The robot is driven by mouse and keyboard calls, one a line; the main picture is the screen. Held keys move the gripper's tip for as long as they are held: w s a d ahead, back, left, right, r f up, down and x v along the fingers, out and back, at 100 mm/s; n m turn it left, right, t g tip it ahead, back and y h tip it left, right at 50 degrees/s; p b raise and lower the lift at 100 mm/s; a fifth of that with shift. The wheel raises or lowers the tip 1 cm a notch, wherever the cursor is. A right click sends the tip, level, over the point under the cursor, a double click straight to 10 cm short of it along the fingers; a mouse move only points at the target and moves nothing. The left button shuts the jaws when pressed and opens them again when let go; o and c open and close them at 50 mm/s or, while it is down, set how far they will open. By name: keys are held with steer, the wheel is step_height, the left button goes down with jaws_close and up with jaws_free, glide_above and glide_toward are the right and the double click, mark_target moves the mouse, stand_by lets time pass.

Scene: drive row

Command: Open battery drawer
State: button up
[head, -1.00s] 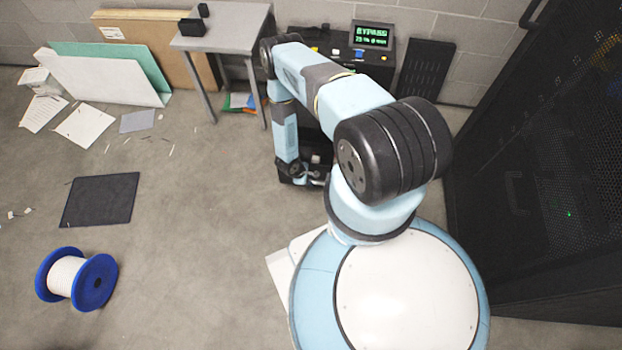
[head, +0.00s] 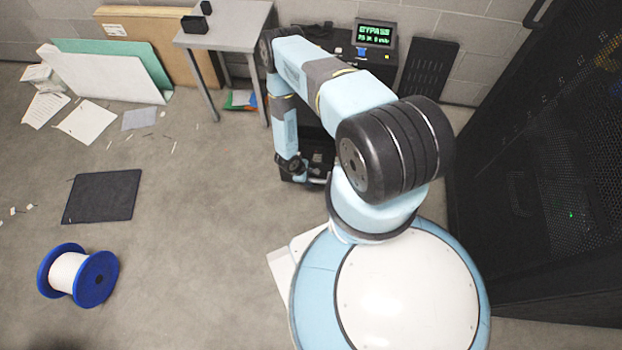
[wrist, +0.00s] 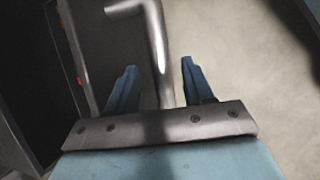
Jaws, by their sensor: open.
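A dark cabinet (head: 340,68) with a lit green display (head: 375,34) stands against the back wall. A dark, box-like low part (head: 318,148), apparently the battery drawer, shows in front of it, partly hidden behind my arm. My gripper (wrist: 160,78) is low at its near end. In the wrist view a bent silver handle (wrist: 157,45) passes between my two blue fingers, with a gap visible on each side. The fingers are open around the handle. A dark front with a grey edge (wrist: 78,50) lies to the left. I cannot tell exactly how far the drawer stands out.
A grey table (head: 230,28) stands left of the cabinet. A black perforated panel (head: 429,70) leans on the wall to its right. A tall dark rack (head: 545,170) fills the right side. A blue cable spool (head: 98,279) and a dark mat (head: 102,197) lie left.

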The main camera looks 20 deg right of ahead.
steer(key=v, duration=1.2)
